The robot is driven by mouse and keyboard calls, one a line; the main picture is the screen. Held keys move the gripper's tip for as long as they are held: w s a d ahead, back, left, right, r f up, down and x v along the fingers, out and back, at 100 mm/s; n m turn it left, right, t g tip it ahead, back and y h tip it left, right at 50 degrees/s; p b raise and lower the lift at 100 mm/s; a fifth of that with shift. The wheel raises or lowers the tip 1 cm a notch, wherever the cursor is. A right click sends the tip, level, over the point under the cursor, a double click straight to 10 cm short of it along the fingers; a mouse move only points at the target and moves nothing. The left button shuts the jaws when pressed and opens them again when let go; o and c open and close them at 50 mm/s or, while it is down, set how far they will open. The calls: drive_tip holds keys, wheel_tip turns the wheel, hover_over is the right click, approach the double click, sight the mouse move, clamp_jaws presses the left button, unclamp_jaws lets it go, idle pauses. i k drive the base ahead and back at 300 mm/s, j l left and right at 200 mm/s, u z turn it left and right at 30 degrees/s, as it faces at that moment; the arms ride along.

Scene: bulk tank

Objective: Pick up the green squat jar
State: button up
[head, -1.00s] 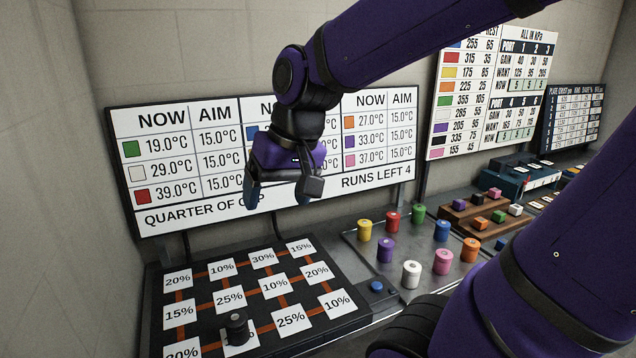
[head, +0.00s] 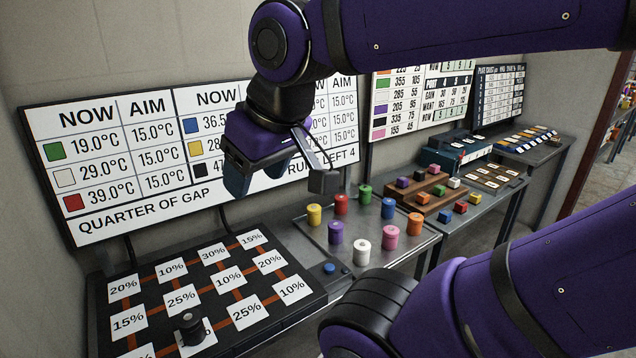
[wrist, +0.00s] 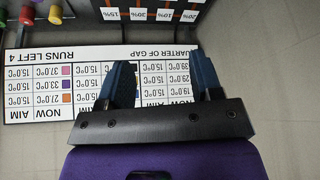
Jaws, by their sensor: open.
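The green squat jar (head: 365,194) stands upright on the grey metal tray (head: 310,234), in the back row right of the red jar (head: 341,204). A green piece at the left edge of the wrist view (wrist: 4,18) seems to be the same jar, partly cut off. My gripper (head: 281,180) is open and empty, in front of the wall board. It is above and to the left of the jar in the head view, well apart from it. In the wrist view, my two blue fingers (wrist: 162,68) are spread with nothing between them.
Yellow (head: 314,214), purple (head: 335,232), white (head: 361,252), pink (head: 390,237), blue (head: 388,208) and orange (head: 415,223) jars share the tray. A black percentage board (head: 262,264) lies left, with a black knob-like piece (head: 191,327) on it. A wooden stepped rack (head: 432,197) stands right.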

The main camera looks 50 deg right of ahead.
sight(364, 191)
drive_tip(key=z, duration=1.75)
drive_tip(key=i+l+u, duration=0.35)
drive_tip(key=l, duration=0.3)
drive_tip(key=i+l+u, duration=0.15)
drive_tip(key=l, duration=0.2)
drive_tip(key=i+l+u, duration=0.15)
drive_tip(key=l, duration=0.25)
drive_tip(key=i+l+u, duration=0.15)
drive_tip(key=l, duration=0.25)
drive_tip(key=i+l+u, duration=0.2)
drive_tip(key=l, duration=0.2)
drive_tip(key=l+u, duration=0.15)
drive_tip(key=l, duration=0.3)
